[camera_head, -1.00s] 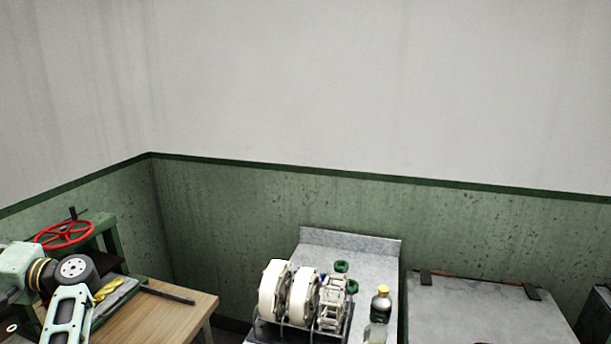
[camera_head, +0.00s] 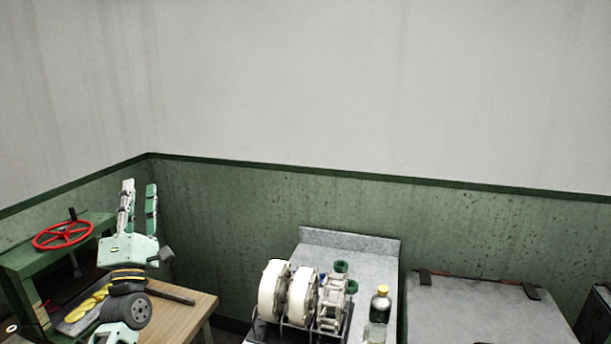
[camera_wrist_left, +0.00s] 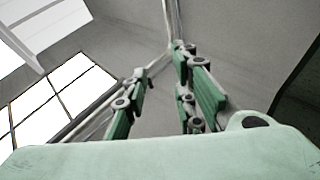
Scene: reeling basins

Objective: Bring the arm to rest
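My left gripper (camera_head: 138,207) points upward in the head view, above the left part of the wooden table (camera_head: 178,318). Its two fingers stand apart with the green wall behind them, and nothing is between them. In the left wrist view the two green-padded fingers (camera_wrist_left: 160,85) also show apart and empty, with windows and a grey surface beyond. My left wrist, with a black round joint and yellow-black rings, is below the gripper. My right gripper is in neither view.
A green press with a red handwheel (camera_head: 63,235) stands at the left, close to my left arm. Yellow items (camera_head: 88,302) lie by it. White reels (camera_head: 290,292) and a yellow-capped bottle (camera_head: 379,313) stand on a grey counter (camera_head: 350,240). A grey slab top (camera_head: 480,312) is at right.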

